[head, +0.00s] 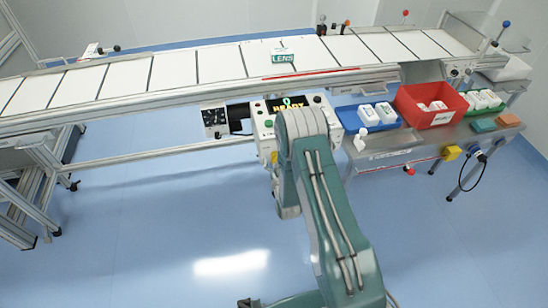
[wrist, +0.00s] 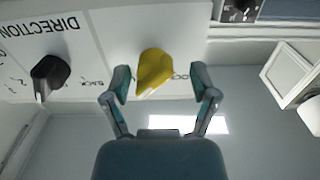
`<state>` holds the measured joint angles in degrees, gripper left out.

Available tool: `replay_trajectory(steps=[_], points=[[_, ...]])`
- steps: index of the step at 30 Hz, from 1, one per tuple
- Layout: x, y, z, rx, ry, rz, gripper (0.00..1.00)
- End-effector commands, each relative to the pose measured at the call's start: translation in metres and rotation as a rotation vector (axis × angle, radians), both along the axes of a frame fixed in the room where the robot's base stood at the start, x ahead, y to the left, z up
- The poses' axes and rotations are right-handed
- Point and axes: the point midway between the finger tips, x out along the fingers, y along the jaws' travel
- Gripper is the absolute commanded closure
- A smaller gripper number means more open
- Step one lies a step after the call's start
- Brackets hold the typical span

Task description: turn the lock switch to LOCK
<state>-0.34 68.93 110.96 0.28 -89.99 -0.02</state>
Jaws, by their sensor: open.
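The lock switch is a yellow knob (wrist: 155,68) on a white panel (wrist: 118,35) in the wrist view. Its narrow end tilts toward the lower left of that view. Printed letters ending in "OCK" show to its right, partly covered. My gripper (wrist: 160,82) is open, with one finger on each side of the knob and gaps visible on both sides. Contact depth is unclear. In the head view my arm covers the gripper and the switch; part of the control box (head: 263,124) shows beside the arm.
A black knob (wrist: 50,73) under the upside-down word DIRECTION sits left of the yellow one. A white-framed box (wrist: 287,74) is at the right. In the head view, a conveyor (head: 200,66) runs above, and a side table holds a red bin (head: 407,104).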

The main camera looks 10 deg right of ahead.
Motion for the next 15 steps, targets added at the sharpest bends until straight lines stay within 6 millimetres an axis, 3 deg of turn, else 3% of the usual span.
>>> replay_trajectory(steps=[4,12,13,15], points=[[0.0111,-0.0019,0.0001,0.002,0.0,-0.001,0.24],[0.0129,-0.0008,-0.0001,0.0,0.001,-0.001,0.24],[0.0128,-0.0007,-0.0001,0.0,0.001,-0.001,0.33],[0.0127,-0.0006,-0.0001,0.0,0.001,-0.001,0.64]])
